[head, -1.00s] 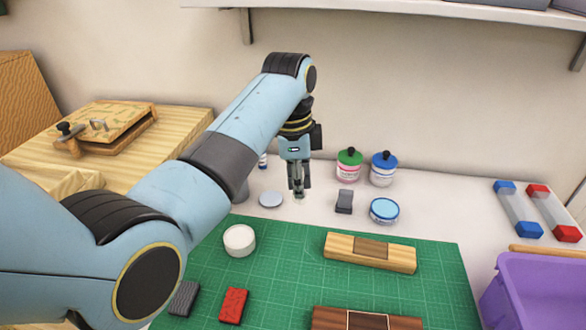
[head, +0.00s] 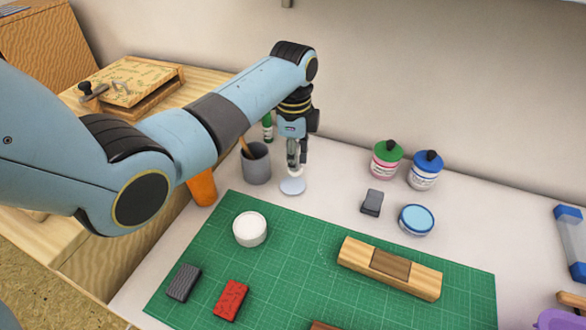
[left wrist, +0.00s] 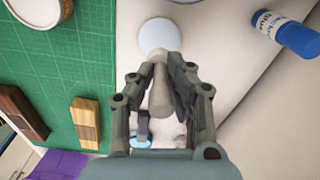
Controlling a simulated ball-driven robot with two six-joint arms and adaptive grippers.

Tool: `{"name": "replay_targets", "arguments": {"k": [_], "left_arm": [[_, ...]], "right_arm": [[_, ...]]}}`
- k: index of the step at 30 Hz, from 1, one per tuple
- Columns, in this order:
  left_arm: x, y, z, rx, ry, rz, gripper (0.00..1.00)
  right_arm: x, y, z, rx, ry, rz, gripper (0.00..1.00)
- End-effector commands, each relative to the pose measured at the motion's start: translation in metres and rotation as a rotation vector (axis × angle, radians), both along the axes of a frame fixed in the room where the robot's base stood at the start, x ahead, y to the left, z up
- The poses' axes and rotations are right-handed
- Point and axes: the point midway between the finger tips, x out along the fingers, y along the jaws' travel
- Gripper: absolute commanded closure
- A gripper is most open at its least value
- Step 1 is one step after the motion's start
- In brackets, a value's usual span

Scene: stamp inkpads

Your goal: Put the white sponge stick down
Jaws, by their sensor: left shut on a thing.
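My left gripper (head: 297,158) is shut on the white sponge stick (head: 296,173), which points down with its pale tip showing below the fingers. In the left wrist view the stick (left wrist: 160,88) sits between the two fingers of the gripper (left wrist: 161,75). A pale round disc (head: 292,186) lies on the white table just below the stick's tip. It also shows in the left wrist view (left wrist: 159,34), just beyond the stick's end. I cannot tell whether the tip touches the disc. My right gripper is not in view.
A grey cup (head: 256,164) stands left of the disc. A white round tub (head: 249,229) sits on the green mat (head: 310,285). Green-lidded (head: 386,158) and blue-lidded (head: 425,170) jars stand to the right, near a blue inkpad (head: 416,219). White table is clear between disc and jars.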

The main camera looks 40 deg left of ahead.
Motion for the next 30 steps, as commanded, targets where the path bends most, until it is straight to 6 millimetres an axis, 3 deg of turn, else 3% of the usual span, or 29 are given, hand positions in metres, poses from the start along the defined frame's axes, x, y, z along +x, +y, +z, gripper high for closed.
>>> {"name": "replay_targets", "arguments": {"k": [11, 22, 23, 24, 28, 30], "left_arm": [[-0.003, 0.005, -0.042, -0.001, 0.002, 0.000, 1.00], [-0.002, 0.005, -0.047, 0.000, 0.001, 0.000, 1.00], [-0.002, 0.005, -0.047, 0.000, 0.001, 0.000, 0.85], [-0.002, 0.005, -0.046, 0.000, 0.001, 0.000, 0.80], [-0.002, 0.005, -0.046, 0.000, 0.001, 0.000, 0.63], [-0.002, 0.005, -0.046, 0.000, 0.001, 0.000, 0.63]], "right_arm": [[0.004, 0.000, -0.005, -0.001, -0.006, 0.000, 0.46], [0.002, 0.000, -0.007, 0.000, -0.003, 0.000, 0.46], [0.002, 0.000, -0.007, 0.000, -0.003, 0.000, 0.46], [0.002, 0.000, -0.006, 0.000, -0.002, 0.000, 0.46], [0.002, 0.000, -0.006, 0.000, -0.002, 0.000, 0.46], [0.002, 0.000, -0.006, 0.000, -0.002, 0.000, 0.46]]}}
